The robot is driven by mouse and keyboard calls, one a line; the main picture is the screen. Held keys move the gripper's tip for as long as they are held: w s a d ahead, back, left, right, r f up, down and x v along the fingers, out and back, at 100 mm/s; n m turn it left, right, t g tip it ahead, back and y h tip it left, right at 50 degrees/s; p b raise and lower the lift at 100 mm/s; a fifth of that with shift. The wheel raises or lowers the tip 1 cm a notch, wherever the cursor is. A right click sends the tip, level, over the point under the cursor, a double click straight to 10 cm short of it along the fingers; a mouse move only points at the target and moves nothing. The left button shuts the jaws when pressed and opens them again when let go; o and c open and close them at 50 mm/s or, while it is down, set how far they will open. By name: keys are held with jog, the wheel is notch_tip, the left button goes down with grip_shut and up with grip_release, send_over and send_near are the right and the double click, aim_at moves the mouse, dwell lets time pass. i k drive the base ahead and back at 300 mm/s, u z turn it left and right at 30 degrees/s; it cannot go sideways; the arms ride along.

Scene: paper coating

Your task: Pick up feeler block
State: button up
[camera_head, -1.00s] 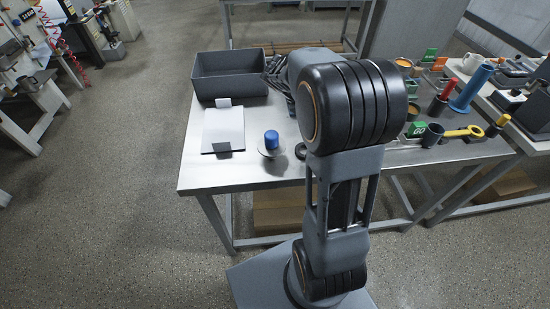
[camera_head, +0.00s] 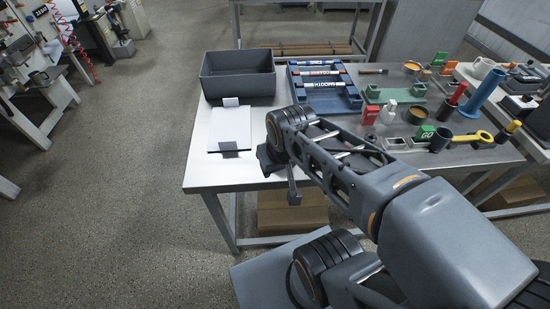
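I cannot make out for certain which thing is the feeler block. A green block marked GO (camera_head: 424,133) stands at the right of the metal table (camera_head: 205,178), and a small grey metal block (camera_head: 395,144) lies to its left. A small red block (camera_head: 370,115) stands farther back. My gripper (camera_head: 278,178) hangs at the table's front edge, left of these blocks and apart from them. Its dark fingers point down, but their gap and anything between them cannot be made out.
A grey bin (camera_head: 238,88) stands at the back left, with a white sheet on a board (camera_head: 229,127) in front. A blue rack (camera_head: 325,98) holds labelled rods. A yellow-handled ring tool (camera_head: 474,137), dark cup (camera_head: 440,140) and blue cylinder (camera_head: 480,92) crowd the right.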

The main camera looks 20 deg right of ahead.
aim_at(424, 133)
jog(key=z, duration=3.8)
jog(key=i, duration=1.35)
jog(key=u, duration=1.1)
